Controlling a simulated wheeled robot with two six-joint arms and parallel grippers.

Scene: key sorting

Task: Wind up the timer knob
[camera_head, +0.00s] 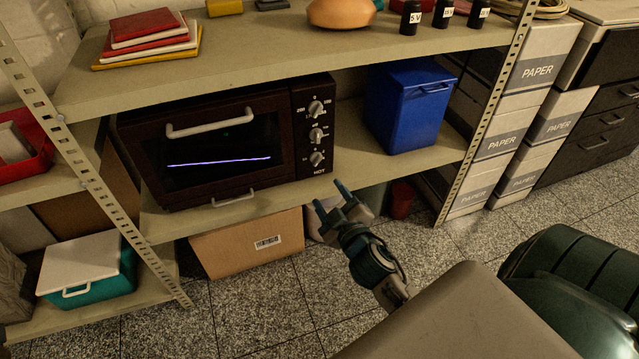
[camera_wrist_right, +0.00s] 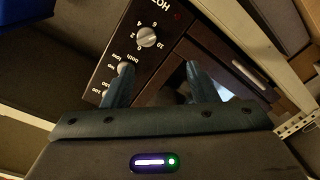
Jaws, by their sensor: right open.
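A dark toaster oven (camera_head: 215,150) stands on the middle shelf, with three light knobs in a column on its right panel. The lowest is the timer knob (camera_head: 316,158), above the word HOT. In the right wrist view the timer knob (camera_wrist_right: 146,37) has a number scale around it and lies beyond the fingertips, nothing touching it. My right gripper (camera_head: 330,197) is open and empty, in front of and below the knob panel. In the right wrist view its two fingers (camera_wrist_right: 158,75) stand apart, and the left one partly covers another knob (camera_wrist_right: 125,68). My left gripper is not in view.
A blue bin (camera_head: 408,105) stands on the shelf (camera_head: 345,180) right of the oven. A perforated upright (camera_head: 483,125) and stacked paper boxes are farther right. A cardboard box (camera_head: 245,243) sits below. The oven has a door handle (camera_head: 210,123).

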